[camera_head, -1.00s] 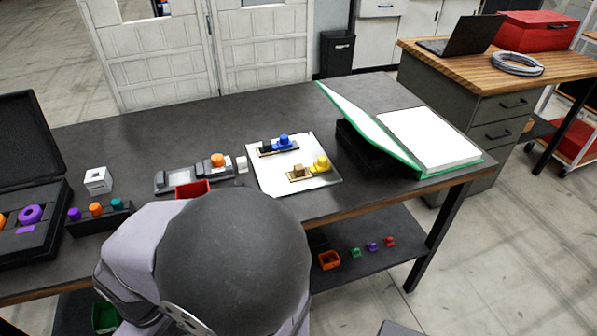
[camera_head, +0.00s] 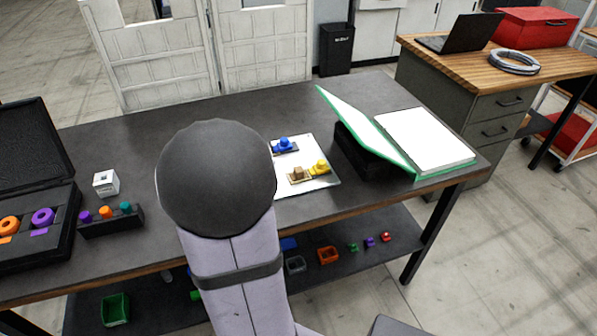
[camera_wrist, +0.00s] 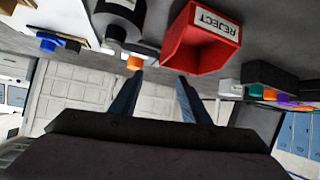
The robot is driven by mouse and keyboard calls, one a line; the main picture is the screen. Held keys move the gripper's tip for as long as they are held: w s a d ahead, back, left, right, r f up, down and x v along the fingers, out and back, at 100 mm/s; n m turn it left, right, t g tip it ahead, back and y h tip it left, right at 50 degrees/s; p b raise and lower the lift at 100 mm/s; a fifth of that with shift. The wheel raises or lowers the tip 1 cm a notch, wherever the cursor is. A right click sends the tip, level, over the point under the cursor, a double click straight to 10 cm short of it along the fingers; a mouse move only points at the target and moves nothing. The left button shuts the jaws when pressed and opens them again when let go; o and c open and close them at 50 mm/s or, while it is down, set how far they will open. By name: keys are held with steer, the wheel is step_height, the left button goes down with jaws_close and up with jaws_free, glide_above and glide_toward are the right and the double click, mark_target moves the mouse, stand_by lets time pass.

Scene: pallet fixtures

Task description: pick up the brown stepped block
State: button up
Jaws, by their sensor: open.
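The brown stepped block (camera_head: 297,173) sits on a small pallet on the white sheet, beside a yellow piece (camera_head: 320,167). My gripper (camera_wrist: 158,84) shows in the wrist view with its two dark fingers apart and nothing between them. In the head view my arm hides the gripper, and the arm stands left of the white sheet (camera_head: 326,183), apart from the block. I cannot make out the block clearly in the wrist view.
A blue piece (camera_head: 284,144) stands on a second pallet behind the block. A green-edged open binder (camera_head: 418,168) rises to the right. A red REJECT bin (camera_wrist: 190,55) is near the fingers in the wrist view. A white cube (camera_head: 105,183) stands at left.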

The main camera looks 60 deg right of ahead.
mark_target(300, 172)
steer(key=s+d, duration=0.3)
steer(key=s+d+f+h, duration=0.1)
steer(key=s+d, duration=0.1)
steer(key=d, duration=0.1)
steer(key=s+d+f+t+h, duration=0.1)
steer(key=s+d, duration=0.2)
steer(key=shift+s+d+m, duration=0.3)
steer(key=shift+d, duration=0.1)
steer(key=s+d+f+h, duration=0.1)
steer(key=s, duration=0.3)
steer(key=s+d+m, duration=0.1)
steer(key=s, duration=0.3)
steer(key=s+d+f+m+t+h, duration=0.1)
steer(key=s, duration=0.3)
steer(key=shift+s+f+h, duration=0.15)
steer(key=shift+f+h, duration=0.15)
steer(key=shift+f, duration=0.05)
steer(key=shift+s, duration=0.5)
steer(key=shift+p+x, duration=0.5)
steer(key=shift+x, duration=0.6)
steer(key=shift+w+d+p, duration=0.25)
steer(key=shift+w+p, duration=0.15)
steer(key=shift+w, duration=0.05)
steer(key=shift+p+x, duration=0.8)
steer(key=shift+x, duration=1.3)
steer(key=shift+c, duration=0.7)
jaws_close()
